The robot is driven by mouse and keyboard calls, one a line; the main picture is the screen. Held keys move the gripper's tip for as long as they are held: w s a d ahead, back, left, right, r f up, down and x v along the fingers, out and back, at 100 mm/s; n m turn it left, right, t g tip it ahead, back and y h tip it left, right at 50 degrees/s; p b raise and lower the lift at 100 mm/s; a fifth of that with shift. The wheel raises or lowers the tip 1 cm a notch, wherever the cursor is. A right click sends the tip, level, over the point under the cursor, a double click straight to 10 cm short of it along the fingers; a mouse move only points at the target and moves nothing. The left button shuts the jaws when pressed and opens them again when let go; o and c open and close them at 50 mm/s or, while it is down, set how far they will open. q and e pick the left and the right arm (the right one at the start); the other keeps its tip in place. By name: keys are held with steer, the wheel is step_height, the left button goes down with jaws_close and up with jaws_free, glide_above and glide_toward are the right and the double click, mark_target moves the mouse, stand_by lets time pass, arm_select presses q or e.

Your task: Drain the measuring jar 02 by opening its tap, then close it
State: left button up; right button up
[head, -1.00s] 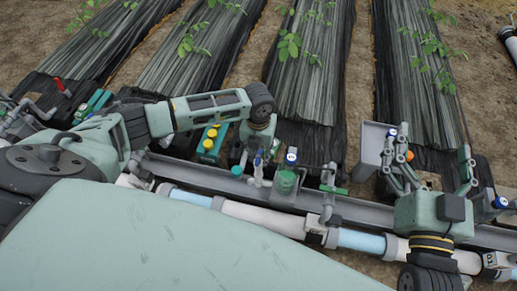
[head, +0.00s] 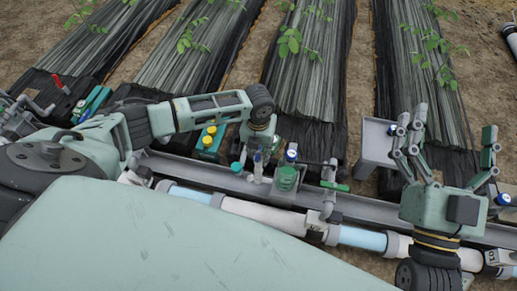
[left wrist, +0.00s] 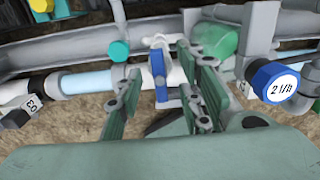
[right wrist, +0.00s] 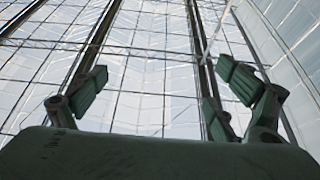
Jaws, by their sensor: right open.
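A blue tap handle (left wrist: 159,75) on a white fitting shows in the left wrist view, with a finger of my left gripper (left wrist: 168,92) on each side of it. The fingers stand apart, and I see no clear contact with the handle. In the head view my left gripper (head: 258,150) reaches down over the rail and is mostly hidden by its own wrist. I cannot make out a 02 label, so I cannot tell which part is measuring jar 02. My right gripper (head: 450,135) is open and empty, raised at the right; its spread fingers (right wrist: 165,95) face the roof.
A grey bracket (head: 376,142) is near my right gripper.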

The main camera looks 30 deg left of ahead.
arm_select(q)
steer(key=shift+f+b, duration=0.45)
steer(key=shift+f, duration=0.5)
arm_select(e)
steer(key=shift+s+d+r+t+y, duration=0.1)
steer(key=shift+s+r+t, duration=0.35)
steer(key=shift+r, duration=0.2)
steer(key=shift+s+a+r+t+y, duration=0.1)
steer(key=shift+s+r+t, duration=0.3)
steer(key=shift+r, duration=0.2)
steer(key=shift+s+d+r+t+y, duration=0.1)
steer(key=shift+s+r+t, duration=0.3)
steer(key=shift+r, duration=0.25)
arm_select(q)
jaws_close()
arm_select(e)
steer(key=shift+w, duration=0.1)
